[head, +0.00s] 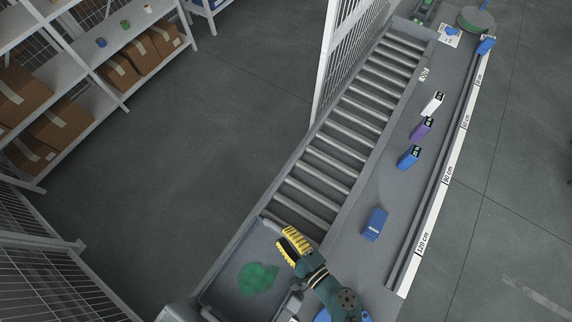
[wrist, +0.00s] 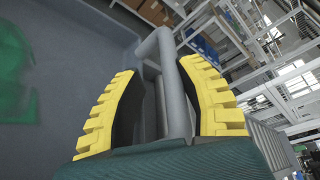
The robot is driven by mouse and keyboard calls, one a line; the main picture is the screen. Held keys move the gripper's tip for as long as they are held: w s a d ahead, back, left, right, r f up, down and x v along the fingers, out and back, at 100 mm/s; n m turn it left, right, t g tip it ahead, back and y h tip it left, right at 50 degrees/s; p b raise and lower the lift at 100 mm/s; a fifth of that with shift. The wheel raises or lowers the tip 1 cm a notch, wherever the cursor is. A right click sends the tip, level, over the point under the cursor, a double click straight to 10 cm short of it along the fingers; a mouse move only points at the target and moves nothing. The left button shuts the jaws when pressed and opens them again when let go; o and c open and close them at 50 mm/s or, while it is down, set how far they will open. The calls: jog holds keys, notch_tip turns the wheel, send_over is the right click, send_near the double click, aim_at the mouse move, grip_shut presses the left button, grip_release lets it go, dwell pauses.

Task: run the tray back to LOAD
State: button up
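The tray (head: 225,289) is a shallow grey tray with a green patch (head: 257,279) on its floor, at the near lower end of the roller conveyor. My gripper (head: 290,243), with yellow ribbed fingers, is at the tray's right side in the head view. In the wrist view a grey bar handle (wrist: 174,85) stands between my two fingers (wrist: 160,70). The fingers are apart, one on each side of the handle; a gap seems to show on the left, and contact on the right is unclear. The word LOAD is not legible in any view.
The roller conveyor (head: 327,165) runs up to the far end, beside a white mesh fence (head: 345,55). Shelves with cartons (head: 58,123) stand left.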

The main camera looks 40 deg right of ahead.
jog(key=shift+o, duration=0.3)
jog(key=shift+w+d+r, duration=0.1)
jog(key=shift+r, duration=0.1)
jog(key=shift+r, duration=0.1)
jog(key=shift+d, duration=0.1)
jog(key=shift+s, duration=0.4)
jog(key=v, duration=1.1)
jog(key=shift+s, duration=0.15)
